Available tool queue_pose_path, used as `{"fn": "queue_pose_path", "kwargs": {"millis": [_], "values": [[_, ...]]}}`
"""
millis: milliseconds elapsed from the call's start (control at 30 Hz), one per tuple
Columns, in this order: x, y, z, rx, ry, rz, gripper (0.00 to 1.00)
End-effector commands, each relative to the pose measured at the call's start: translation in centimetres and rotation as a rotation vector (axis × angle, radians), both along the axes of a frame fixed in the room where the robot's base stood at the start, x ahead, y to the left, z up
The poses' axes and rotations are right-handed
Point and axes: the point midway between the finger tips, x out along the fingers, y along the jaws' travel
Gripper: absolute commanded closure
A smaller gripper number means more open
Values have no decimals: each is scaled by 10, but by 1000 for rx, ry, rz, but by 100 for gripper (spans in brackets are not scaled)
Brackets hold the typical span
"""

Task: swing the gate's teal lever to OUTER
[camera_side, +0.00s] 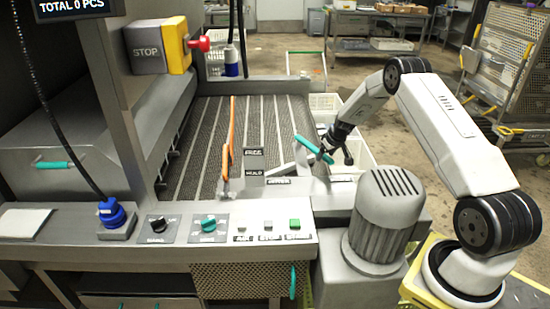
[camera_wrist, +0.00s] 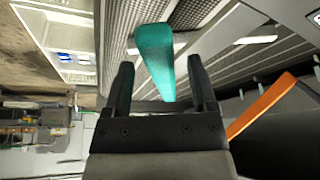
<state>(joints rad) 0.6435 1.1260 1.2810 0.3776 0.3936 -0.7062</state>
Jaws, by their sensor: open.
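The gate's teal lever (camera_side: 314,149) is a short teal grip at the right edge of the ribbed conveyor, slanting down to the right. Small black label plates (camera_side: 253,173) stand to its left; their lettering is too small to read surely, though the lowest plate (camera_side: 278,182) seems to say OUTER. My gripper (camera_side: 327,154) is at the lever's right end. In the wrist view the teal grip (camera_wrist: 155,50) shows between the two spread fingers of my gripper (camera_wrist: 160,63), with a gap on both sides. The side view does not clearly show the fingers.
An upright orange bar (camera_side: 227,160) stands left of the lever; it also shows in the wrist view (camera_wrist: 262,104). A grey motor housing (camera_side: 384,215) stands in front of my arm. White crates (camera_side: 350,157) lie behind the gripper. A control panel with knobs (camera_side: 208,224) runs along the front.

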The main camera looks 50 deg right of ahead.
Motion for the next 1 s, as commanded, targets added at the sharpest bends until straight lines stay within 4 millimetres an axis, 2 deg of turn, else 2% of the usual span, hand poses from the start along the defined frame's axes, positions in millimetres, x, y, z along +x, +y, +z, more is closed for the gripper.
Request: {"fn": "queue_pose_path", "kwargs": {"millis": [267,300,367,500,533,1000], "values": [[0,0,-1,0,0,0,26],[0,0,-1,0,0,0,33],[0,0,-1,0,0,0,52],[0,0,-1,0,0,0,96],[0,0,-1,0,0,0,100],[0,-1,0,-1,-1,0,100]]}}
